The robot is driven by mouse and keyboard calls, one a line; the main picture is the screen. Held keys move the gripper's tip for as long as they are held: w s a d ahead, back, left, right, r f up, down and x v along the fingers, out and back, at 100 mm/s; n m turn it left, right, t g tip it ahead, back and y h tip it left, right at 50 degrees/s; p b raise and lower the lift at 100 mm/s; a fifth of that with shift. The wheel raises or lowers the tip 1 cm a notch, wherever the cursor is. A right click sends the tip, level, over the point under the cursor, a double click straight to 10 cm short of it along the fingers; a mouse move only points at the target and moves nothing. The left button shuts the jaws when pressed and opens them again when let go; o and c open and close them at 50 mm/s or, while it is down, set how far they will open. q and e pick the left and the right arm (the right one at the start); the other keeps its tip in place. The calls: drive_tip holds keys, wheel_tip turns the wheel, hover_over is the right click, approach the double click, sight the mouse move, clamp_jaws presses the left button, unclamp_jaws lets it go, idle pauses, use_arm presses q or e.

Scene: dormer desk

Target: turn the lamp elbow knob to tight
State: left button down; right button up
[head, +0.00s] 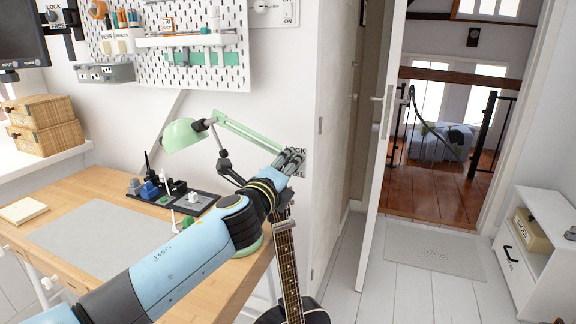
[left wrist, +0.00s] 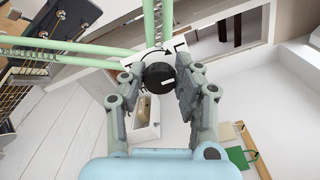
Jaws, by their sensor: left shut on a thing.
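The mint-green desk lamp (head: 184,135) stands at the right end of the desk, its upper arm reaching right to an elbow by the wall corner. My left gripper (head: 290,158) is at that elbow and hides most of it in the head view. In the left wrist view the elbow knob (left wrist: 158,76) is round and black with a pale line on its face. My left gripper's fingers (left wrist: 157,88) are shut on it from both sides. A white plate (left wrist: 178,47) with a curved black arrow sits behind the knob. My right gripper is out of view.
A dark guitar (head: 288,258) stands at the desk's right end, under my left gripper. A black tray (head: 172,195) with small items and a grey mat (head: 95,240) lie on the wooden desk. A pegboard (head: 205,68) hangs above. An open white door (head: 385,110) is to the right.

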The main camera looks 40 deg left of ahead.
use_arm(q)
drive_tip(key=shift+f, duration=0.1)
idle(0.3)
drive_tip(key=c, duration=0.9)
unclamp_jaws()
drive_tip(key=shift+c, duration=0.2)
drive_tip(key=shift+s, duration=0.15)
drive_tip(key=v, duration=1.1)
drive_tip(key=shift+s+d, duration=0.2)
drive_tip(key=shift+s, duration=0.2)
